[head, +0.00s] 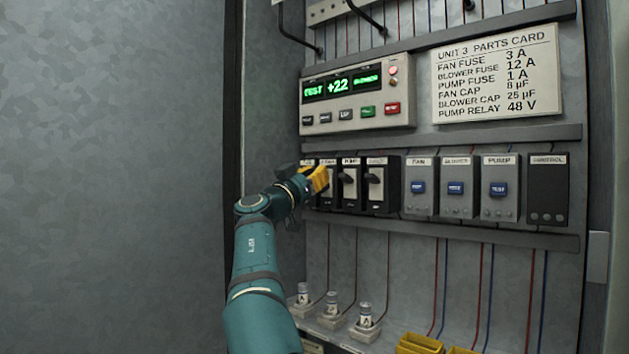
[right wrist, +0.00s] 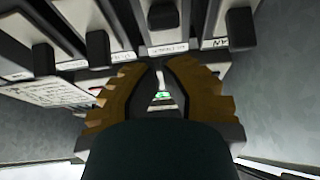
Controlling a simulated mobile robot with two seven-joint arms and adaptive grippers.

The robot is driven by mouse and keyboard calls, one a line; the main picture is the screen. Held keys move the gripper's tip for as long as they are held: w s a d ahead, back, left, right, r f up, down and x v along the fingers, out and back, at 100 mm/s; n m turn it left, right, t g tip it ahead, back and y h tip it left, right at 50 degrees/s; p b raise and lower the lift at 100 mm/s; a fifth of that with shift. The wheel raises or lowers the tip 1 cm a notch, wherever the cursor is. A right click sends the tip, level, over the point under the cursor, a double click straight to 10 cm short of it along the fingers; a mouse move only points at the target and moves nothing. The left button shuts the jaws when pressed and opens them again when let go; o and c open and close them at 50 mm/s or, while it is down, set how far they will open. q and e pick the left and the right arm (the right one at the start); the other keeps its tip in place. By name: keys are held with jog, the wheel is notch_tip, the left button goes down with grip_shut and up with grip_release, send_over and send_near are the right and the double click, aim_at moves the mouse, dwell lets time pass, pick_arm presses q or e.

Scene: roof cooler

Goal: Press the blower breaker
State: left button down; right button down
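The blower breaker (head: 331,197) is the second in a row of black breakers on the left of the panel, partly hidden behind my right gripper (head: 321,179). In the right wrist view, which is turned over, the blower breaker (right wrist: 163,22) shows its black lever and white label straight beyond the fingertips. My right gripper (right wrist: 160,70) has its yellow fingers curved in with the tips close together and nothing seen between them. It is close in front of the breaker row; I cannot tell whether it touches. My left gripper is not in view.
The fan breaker (right wrist: 228,22) and pump breaker (head: 349,185) stand on either side. A display unit (head: 358,95) is above. Relay modules with blue buttons (head: 456,188) are to the right. Several fuses (head: 365,315) and yellow bins (head: 420,344) are below. A plain wall is left.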

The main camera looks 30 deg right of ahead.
jog(key=f+b+v, duration=0.1)
jog(key=b+v, duration=0.3)
jog(key=v, duration=0.5)
jog(key=shift+b, duration=0.35)
jog(key=shift+w+a+f, duration=0.1)
